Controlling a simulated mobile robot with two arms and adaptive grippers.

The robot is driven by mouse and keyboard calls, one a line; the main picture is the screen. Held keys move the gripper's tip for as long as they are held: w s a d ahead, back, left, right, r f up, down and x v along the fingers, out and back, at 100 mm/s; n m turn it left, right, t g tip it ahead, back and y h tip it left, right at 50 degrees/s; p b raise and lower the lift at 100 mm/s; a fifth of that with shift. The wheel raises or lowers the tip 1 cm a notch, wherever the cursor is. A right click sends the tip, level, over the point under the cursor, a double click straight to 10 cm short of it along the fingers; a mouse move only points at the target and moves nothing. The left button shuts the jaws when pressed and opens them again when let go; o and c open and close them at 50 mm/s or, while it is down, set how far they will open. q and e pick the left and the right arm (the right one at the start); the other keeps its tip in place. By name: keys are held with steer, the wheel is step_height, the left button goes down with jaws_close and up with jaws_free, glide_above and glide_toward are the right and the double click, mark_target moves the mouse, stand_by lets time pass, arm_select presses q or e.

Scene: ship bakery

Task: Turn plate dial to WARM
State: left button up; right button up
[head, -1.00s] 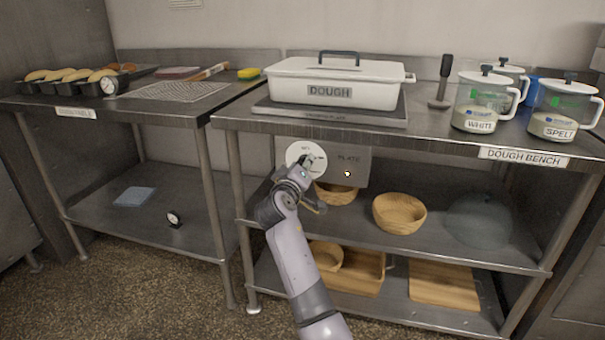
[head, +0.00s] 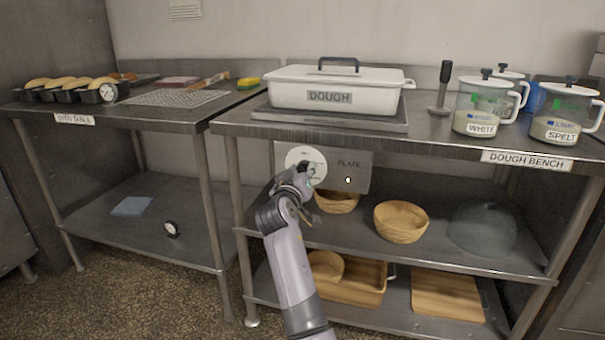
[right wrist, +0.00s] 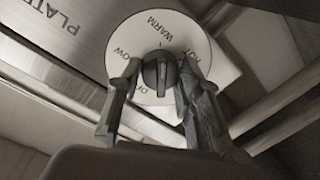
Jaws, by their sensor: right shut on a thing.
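The plate dial (right wrist: 190,112) is a round white disc with OFF, LOW, WARM and HOT printed around it. Its dark knob (right wrist: 161,75) stands at the centre, and WARM is at the top in the right wrist view. A pale line on the knob runs roughly up and down in that view; which end is the pointer I cannot tell. My right gripper (right wrist: 157,80) is shut on the knob, one finger on each side. In the head view the dial (head: 300,156) is partly hidden behind my right gripper (head: 306,171). My left gripper is not in view.
The dial panel (head: 352,165), marked PLATE, hangs under the bench top with a small lamp (head: 348,180). Above it a white DOUGH box (head: 290,95) sits on a flat plate (head: 385,121).

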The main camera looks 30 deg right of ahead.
steer(key=shift+f, duration=0.15)
steer(key=o, duration=1.2)
steer(key=v, duration=0.7)
steer(key=shift+s+a, duration=0.2)
